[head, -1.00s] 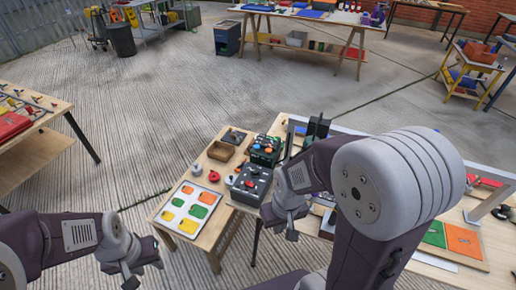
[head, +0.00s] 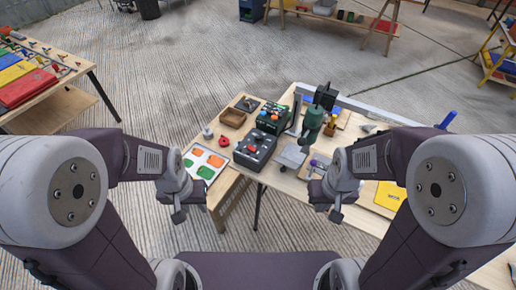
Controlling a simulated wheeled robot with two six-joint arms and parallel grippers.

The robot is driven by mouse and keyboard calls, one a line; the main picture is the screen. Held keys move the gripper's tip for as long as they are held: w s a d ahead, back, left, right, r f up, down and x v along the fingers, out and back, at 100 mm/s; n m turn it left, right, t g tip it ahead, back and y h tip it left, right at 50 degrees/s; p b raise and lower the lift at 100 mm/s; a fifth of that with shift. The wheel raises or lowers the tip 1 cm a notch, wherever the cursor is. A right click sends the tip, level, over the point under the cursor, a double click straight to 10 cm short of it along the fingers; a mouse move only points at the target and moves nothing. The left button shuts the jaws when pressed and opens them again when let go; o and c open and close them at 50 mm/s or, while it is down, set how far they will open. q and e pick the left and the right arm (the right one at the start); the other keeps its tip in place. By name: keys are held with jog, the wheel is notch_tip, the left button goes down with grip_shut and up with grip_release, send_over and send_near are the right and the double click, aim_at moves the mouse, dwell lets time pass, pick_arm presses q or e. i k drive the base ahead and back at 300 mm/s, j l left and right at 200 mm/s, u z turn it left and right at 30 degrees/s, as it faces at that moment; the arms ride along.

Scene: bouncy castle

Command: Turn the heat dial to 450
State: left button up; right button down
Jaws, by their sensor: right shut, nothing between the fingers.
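I cannot make out a dial marked heat or the number 450 at this size. A dark grey control box (head: 255,150) with red and black knobs stands on the table in the middle. A dark green box (head: 272,119) with orange and blue parts on top stands just behind it. My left gripper (head: 178,216) hangs in front of the table's left end, apart from the boxes; its fingers are too small to judge. My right gripper (head: 336,214) is shut and empty, to the right and nearer than the boxes, touching neither.
A white tray (head: 190,156) with green and orange pads lies left of the grey box, near a red round part (head: 224,141) and a brown wooden tray (head: 233,117). A green upright device (head: 312,122) stands to the right. A yellow book-like item (head: 390,195) lies further right.

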aim_at(259, 139)
jog(key=l+u, duration=0.55)
jog(key=u, duration=0.2)
jog(key=i, duration=0.5)
